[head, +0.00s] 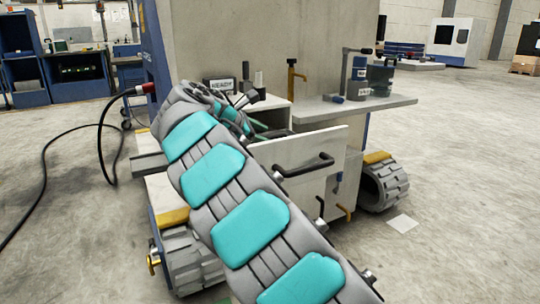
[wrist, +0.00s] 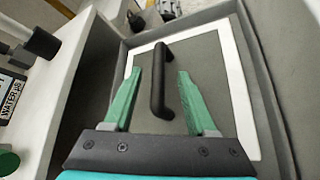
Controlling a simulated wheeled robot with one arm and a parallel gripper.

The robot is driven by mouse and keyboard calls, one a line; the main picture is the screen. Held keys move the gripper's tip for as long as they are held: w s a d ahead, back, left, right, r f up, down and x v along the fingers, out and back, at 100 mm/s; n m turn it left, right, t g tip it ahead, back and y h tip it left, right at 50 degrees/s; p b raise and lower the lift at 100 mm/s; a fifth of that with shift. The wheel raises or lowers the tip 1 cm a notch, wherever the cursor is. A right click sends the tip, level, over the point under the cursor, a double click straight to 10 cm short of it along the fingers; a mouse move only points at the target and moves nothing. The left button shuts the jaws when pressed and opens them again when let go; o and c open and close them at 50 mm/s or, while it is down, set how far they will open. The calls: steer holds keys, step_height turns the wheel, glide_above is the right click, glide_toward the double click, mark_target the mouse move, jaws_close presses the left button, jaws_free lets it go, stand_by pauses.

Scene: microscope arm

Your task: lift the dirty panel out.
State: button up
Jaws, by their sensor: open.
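In the wrist view a grey panel (wrist: 207,70) with a white border lies inside a grey-walled recess. A black bar handle (wrist: 157,98) stands on it. I cannot tell dirt on its face. My gripper (wrist: 160,73) is open, with one green finger on each side of the handle. The fingers appear apart from the bar; their height relative to it is hard to tell. In the head view my arm reaches to an open drawer with a white front (head: 300,150); the panel is hidden there, and my gripper is mostly hidden behind my arm.
The recess wall (wrist: 262,75) is close on the right. A white ledge (wrist: 75,75) with dark items runs along the left. A black cable (head: 102,140) hangs at the left.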

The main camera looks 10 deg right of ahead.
mark_target(267, 136)
steer(key=x, duration=0.3)
steer(key=shift+w+d+f, duration=0.1)
steer(key=shift+w+f, duration=0.15)
steer(key=shift+w, duration=0.05)
steer(key=shift+c, duration=0.3)
jaws_close()
stand_by(0.8)
